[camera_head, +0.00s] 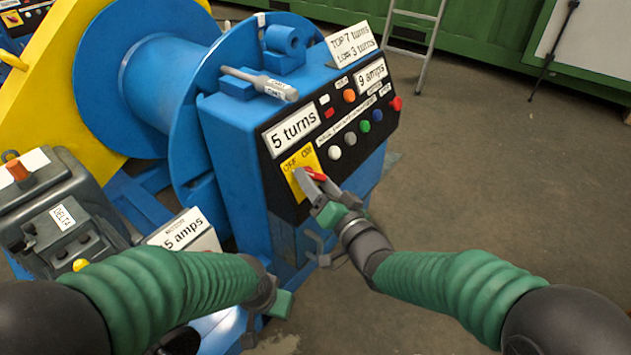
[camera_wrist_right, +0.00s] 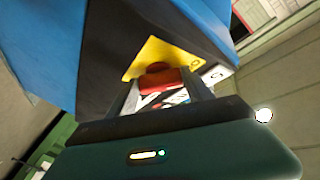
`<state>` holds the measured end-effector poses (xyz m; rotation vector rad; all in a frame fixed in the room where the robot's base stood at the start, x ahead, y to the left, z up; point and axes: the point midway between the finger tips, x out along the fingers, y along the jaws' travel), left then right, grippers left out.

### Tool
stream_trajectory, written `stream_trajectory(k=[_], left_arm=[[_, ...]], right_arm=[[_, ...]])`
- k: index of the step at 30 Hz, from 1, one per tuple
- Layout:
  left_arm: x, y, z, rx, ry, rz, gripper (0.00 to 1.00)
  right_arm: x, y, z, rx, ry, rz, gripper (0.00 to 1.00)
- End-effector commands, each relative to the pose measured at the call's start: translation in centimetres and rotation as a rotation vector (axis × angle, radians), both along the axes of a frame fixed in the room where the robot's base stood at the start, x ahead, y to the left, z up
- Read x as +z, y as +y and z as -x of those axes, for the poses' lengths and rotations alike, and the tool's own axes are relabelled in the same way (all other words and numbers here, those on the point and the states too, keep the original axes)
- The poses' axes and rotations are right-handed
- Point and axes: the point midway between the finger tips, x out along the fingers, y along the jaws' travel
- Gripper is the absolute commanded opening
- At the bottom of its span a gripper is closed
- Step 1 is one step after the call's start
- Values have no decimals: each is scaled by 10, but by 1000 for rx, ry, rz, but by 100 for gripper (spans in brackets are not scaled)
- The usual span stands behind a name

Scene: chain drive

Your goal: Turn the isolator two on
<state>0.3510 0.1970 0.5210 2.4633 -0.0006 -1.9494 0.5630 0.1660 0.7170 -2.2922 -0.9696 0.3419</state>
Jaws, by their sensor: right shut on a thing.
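The isolator switch has a yellow plate (camera_head: 291,165) marked OFF and ON on the black panel of the blue machine. Its red handle (camera_head: 315,174) points toward the lower right. My right gripper (camera_head: 309,183) is at this switch, shut on the red handle. In the right wrist view the red handle (camera_wrist_right: 160,80) sits between my fingers, with the yellow plate (camera_wrist_right: 178,56) behind it. The fingers hide part of the handle and plate. I cannot read a number on the isolator. My left gripper (camera_head: 270,312) is low at the bottom centre, apart from the panel; its fingers are unclear.
The black panel (camera_head: 330,118) also carries displays reading 5 turns and 9 amps, and several coloured buttons right of the switch. A blue drum and yellow frame stand behind. A grey motor box (camera_head: 62,215) marked DELTA is at the left. Floor on the right is clear.

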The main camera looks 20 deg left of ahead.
Motion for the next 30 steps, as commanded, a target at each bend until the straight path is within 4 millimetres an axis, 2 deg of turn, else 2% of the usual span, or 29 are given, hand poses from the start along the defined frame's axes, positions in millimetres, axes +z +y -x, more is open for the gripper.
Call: stream_trajectory(k=[1, 3, 4, 14, 20, 30], left_arm=[[0, 0, 0, 0, 0, 0, 38], [0, 0, 0, 0, 0, 0, 38], [0, 0, 0, 0, 0, 0, 38], [13, 0, 0, 0, 0, 0, 38], [37, 0, 0, 0, 0, 0, 38], [95, 0, 0, 0, 0, 0, 38]], right_arm=[[-2, 1, 1, 3, 3, 3, 29], [-2, 1, 1, 3, 3, 3, 19], [-2, 1, 1, 4, 4, 3, 19], [0, 2, 1, -20, 52, -12, 19], [5, 3, 3, -72, 152, -46, 19], [10, 5, 5, -209, 412, -139, 19]])
